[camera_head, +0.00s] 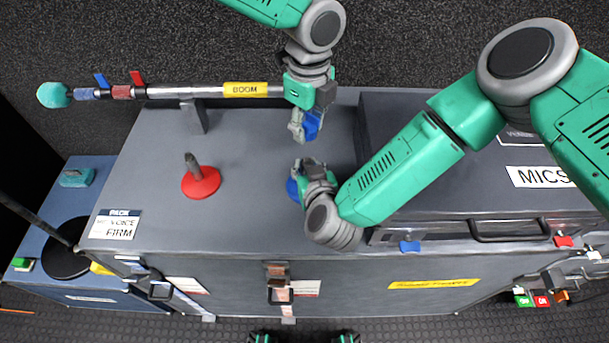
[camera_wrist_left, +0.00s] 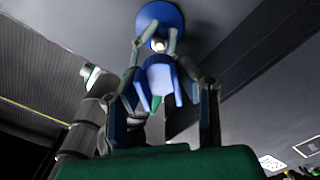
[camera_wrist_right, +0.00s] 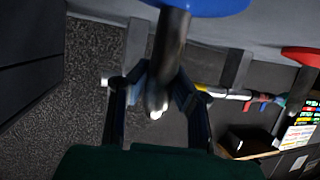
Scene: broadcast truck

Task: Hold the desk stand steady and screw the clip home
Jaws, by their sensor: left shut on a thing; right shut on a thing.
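The desk stand has a blue round base (camera_head: 292,190) on the grey case top, partly hidden by my right gripper (camera_head: 309,170). Its grey post (camera_wrist_right: 172,45) stands between the right gripper's fingers in the right wrist view, and the gripper is shut on it. My left gripper (camera_head: 304,130) is shut on the blue clip (camera_head: 313,124), farther back in the head view. In the left wrist view the clip (camera_wrist_left: 160,78) sits between the fingers with its prongs toward the camera, and the blue base (camera_wrist_left: 160,17) lies beyond. I cannot tell whether clip and post touch.
A red stand (camera_head: 201,183) with a grey post is to the left on the case top (camera_head: 245,215). A boom pole (camera_head: 205,91) lies along the back. A dark MICS case (camera_head: 455,205) is close on the right. The case top's front left is clear.

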